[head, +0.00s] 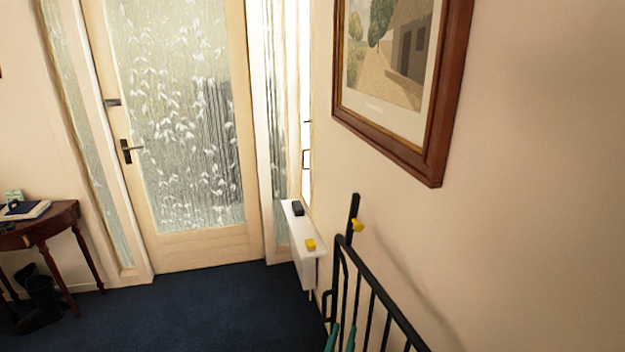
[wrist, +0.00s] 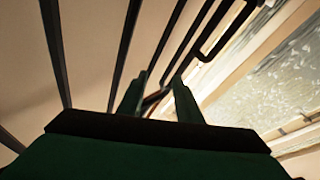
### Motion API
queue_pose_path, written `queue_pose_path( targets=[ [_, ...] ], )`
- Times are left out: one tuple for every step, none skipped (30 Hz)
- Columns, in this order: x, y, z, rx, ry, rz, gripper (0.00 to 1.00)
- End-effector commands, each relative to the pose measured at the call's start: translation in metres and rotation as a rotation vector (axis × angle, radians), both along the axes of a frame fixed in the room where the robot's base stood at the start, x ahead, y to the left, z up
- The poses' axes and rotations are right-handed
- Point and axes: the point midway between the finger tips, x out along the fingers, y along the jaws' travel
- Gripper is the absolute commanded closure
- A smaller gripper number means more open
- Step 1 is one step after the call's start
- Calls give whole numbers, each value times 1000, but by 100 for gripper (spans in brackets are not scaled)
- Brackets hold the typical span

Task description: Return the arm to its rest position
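My gripper (head: 342,337) shows at the bottom edge of the head view as two green fingertips, low beside the black metal rack (head: 378,309). In the wrist view, my gripper (wrist: 158,92) has its two green fingers apart, with a clear gap between them. Black bars of the rack (wrist: 53,45) run past and behind the fingers. No thing is seen held between them. Most of my arm is out of the head view.
A white radiator (head: 303,243) along the wall holds a dark object (head: 298,209) and a yellow block (head: 310,245). A yellow piece (head: 358,226) sits on the rack's upright post. A framed picture (head: 433,150) hangs above.

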Motion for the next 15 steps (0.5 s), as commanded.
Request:
queue_pose_path(
  targets=[
    [-14,-8,-2,-23,5,12,68],
    [-21,-11,-3,-32,6,21,68],
    [-30,-14,-4,-43,9,33,68],
    [-37,-17,-6,-51,11,41,68],
    [-44,-19,-6,-59,13,49,68],
    [-54,-22,-8,-68,17,61,68],
    [-62,-24,-9,-77,21,70,68],
    [-70,-25,-11,-82,27,80,68],
    [-80,-27,-12,-90,33,93,68],
    [-89,-28,-14,-96,40,102,68],
    [-98,-29,-16,-100,46,112,68],
    [-111,-30,-18,-107,55,127,68],
    [-121,-31,-20,-110,64,138,68],
    [-131,-30,-22,-114,72,150,68],
    [-145,-30,-24,-115,84,165,68]
  ],
)
